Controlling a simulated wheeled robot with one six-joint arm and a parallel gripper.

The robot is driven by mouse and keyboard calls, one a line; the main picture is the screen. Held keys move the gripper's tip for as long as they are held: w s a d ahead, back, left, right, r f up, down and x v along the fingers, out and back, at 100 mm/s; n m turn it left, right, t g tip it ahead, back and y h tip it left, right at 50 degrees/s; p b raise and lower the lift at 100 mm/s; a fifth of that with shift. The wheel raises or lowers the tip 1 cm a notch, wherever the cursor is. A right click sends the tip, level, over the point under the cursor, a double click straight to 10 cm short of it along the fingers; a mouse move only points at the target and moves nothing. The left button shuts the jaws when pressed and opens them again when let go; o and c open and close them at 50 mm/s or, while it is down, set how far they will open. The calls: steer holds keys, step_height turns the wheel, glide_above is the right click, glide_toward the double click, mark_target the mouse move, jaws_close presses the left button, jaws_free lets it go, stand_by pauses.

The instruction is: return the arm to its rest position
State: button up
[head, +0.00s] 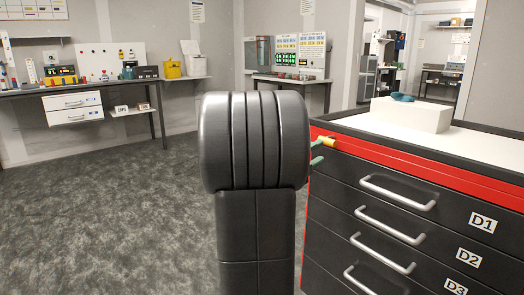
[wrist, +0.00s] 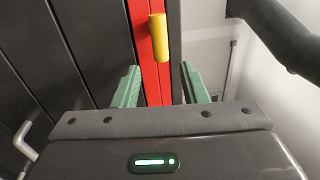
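My gripper (wrist: 160,76) is open, with its two green fingers apart and nothing seen between them but the red edge behind. In the head view, its green fingertips (head: 317,160) show just past my dark arm, beside the cabinet's near left corner. A short yellow cylinder (wrist: 158,38) sits at the red strip, just beyond the fingertips. It also shows in the head view (head: 326,141). I cannot tell whether the fingers touch it. My arm stands upright in the middle of the head view, and most of the gripper is hidden behind it.
A black drawer cabinet (head: 345,200) with a red top band and metal handles stands close at the right. A white box (head: 411,114) with a teal item (head: 402,97) on it rests on top. Workbenches (head: 75,88) line the far wall. Grey floor lies open at left.

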mark_target(330, 142)
steer(key=v, duration=0.6)
steer(key=b+x, duration=0.2)
steer(key=x, duration=1.2)
steer(key=shift+f, duration=0.1)
steer(key=shift+r+n+p, duration=0.4)
steer(key=shift+n+p, duration=0.1)
steer(key=shift+p, duration=0.4)
steer(key=shift+s+a+r+n+p, duration=0.1)
steer(key=shift+a+r+n+p, duration=0.05)
steer(key=shift+n+p, duration=0.3)
steer(key=shift+n+t+y+p, duration=0.4)
steer(key=shift+n+p, duration=0.35)
steer(key=shift+n, duration=0.5)
steer(key=shift+a, duration=0.1)
